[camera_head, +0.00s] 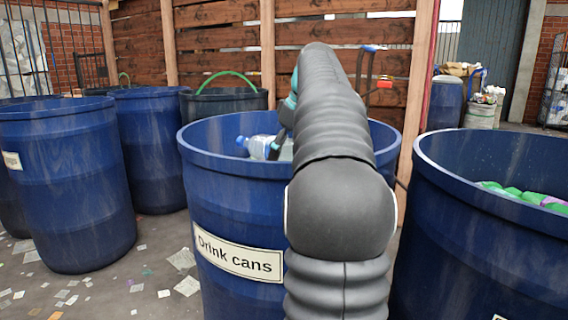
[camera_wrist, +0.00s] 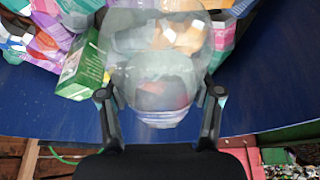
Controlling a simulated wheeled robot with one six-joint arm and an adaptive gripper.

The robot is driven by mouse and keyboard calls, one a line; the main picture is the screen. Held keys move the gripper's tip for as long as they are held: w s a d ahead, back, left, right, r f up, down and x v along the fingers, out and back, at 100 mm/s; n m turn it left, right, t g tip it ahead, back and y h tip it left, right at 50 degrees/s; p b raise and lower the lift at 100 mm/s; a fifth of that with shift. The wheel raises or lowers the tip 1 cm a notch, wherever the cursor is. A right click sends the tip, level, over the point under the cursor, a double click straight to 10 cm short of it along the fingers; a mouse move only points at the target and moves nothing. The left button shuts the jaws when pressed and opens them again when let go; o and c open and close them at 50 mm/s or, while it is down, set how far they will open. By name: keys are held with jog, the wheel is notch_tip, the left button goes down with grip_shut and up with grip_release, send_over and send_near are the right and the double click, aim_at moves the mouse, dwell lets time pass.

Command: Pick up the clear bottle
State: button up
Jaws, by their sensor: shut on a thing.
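The clear bottle (camera_head: 257,146) with a blue cap lies roughly level at the mouth of the blue barrel labelled "Drink cans" (camera_head: 225,215) in the head view. My gripper (camera_head: 276,146) is shut on the bottle, and my arm hides part of both. In the wrist view the see-through bottle (camera_wrist: 158,50) fills the space between the two fingers of my gripper (camera_wrist: 160,98). Things behind it show through its wall. The bottle's lower side is hidden by the barrel rim in the head view.
Blue barrels stand close on both sides, the right one (camera_head: 480,220) holding green and purple items. Below the bottle, the wrist view shows a green carton (camera_wrist: 82,70) and colourful packaging against a blue wall (camera_wrist: 45,110). A wooden slat wall (camera_head: 220,45) stands behind. Paper scraps litter the floor.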

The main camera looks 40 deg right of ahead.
jog(key=shift+r+p, duration=3.05)
jog(key=shift+r, duration=0.3)
jog(key=shift+r+b, duration=0.3)
jog(key=shift+r, duration=1.7)
jog(key=shift+r, duration=0.5)
